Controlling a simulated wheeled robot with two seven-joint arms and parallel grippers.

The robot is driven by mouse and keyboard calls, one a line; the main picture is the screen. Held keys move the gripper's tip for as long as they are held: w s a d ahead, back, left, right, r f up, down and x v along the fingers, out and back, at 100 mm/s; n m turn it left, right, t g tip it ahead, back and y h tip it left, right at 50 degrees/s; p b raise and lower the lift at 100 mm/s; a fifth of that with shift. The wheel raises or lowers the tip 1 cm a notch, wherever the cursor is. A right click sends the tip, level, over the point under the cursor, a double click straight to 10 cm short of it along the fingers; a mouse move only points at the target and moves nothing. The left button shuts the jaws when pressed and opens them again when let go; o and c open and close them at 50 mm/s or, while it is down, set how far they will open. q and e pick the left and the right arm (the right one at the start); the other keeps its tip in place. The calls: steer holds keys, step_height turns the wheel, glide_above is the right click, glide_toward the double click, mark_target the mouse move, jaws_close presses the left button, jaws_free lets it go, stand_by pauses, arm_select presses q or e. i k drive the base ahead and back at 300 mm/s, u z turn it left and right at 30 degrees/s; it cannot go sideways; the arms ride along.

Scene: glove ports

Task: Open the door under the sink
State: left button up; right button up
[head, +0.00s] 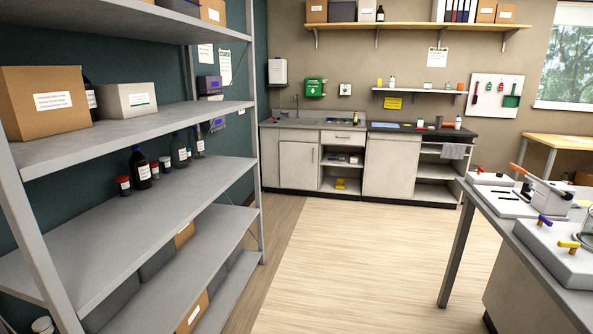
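The sink (297,114) with its tap is set in the grey counter at the far wall, toward the left. The door under the sink (296,166) is a pale flat panel and looks shut. A slim vertical handle (314,155) shows near its right edge. Neither of my grippers is in view.
A tall grey shelf unit (130,150) with boxes and bottles stands close on the left. A bench (520,208) with equipment stands on the right. The wooden floor (350,250) between them is clear up to the cabinets. Open shelves (342,170) adjoin the door's right side.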

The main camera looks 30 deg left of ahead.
mark_target(298, 161)
steer(key=u, duration=0.15)
steer(key=i, duration=0.7)
steer(key=u, duration=0.65)
steer(key=i, duration=2.2)
steer(key=u, duration=0.4)
steer(key=i, duration=2.4)
steer(key=z, duration=0.7)
steer(key=i, duration=2.25)
steer(key=z, duration=0.55)
